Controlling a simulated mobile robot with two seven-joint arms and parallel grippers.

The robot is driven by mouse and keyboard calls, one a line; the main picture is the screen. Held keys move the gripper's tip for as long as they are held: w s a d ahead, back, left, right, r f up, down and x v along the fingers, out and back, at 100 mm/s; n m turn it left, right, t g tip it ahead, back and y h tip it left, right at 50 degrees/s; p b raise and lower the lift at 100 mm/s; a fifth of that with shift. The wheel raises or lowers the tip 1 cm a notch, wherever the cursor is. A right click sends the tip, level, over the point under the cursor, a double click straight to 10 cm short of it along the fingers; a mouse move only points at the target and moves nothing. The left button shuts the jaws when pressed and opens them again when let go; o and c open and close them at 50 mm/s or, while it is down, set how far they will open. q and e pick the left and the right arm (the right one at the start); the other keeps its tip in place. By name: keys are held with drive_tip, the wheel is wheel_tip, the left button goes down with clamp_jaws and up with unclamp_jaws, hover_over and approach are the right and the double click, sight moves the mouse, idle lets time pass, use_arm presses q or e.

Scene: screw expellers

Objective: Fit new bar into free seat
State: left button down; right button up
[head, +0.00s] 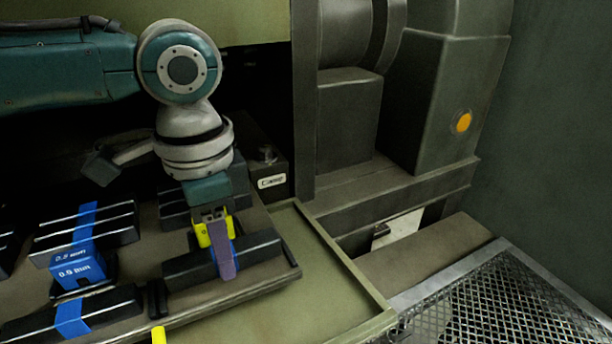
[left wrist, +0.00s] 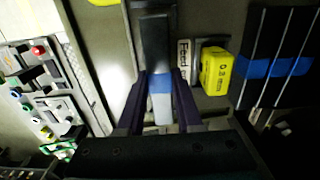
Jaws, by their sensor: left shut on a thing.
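My left gripper (head: 222,262) is over the right part of the tray. Its dark purple fingers (left wrist: 158,105) are shut on a bar (left wrist: 155,45), which is dark with a blue band and a pale grey near end. In the head view the dark bar (head: 262,246) lies crosswise below the gripper, with blue showing beside the finger. I cannot tell whether the bar touches the surface below it. Several dark bars with a blue band (head: 87,213) lie at the left of the tray; similar ones show in the left wrist view (left wrist: 275,67). A free seat is not clearly visible.
A blue block marked 0.5 mm (head: 76,272) stands among the bars. A yellow block marked 0.2 mm (left wrist: 215,70) is right of the held bar in the wrist view. A dark labelled block (head: 266,165) stands behind the tray. The olive ledge (head: 300,300) at right is clear.

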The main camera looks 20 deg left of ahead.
use_arm(q)
drive_tip(key=shift+f, duration=0.65)
idle(0.4)
drive_tip(key=c, duration=0.5)
unclamp_jaws()
drive_tip(key=shift+o, duration=0.3)
drive_tip(key=o, duration=0.3)
drive_tip(key=shift+o, duration=0.2)
wheel_tip(320, 180, up, 10)
drive_tip(key=p, duration=1.1)
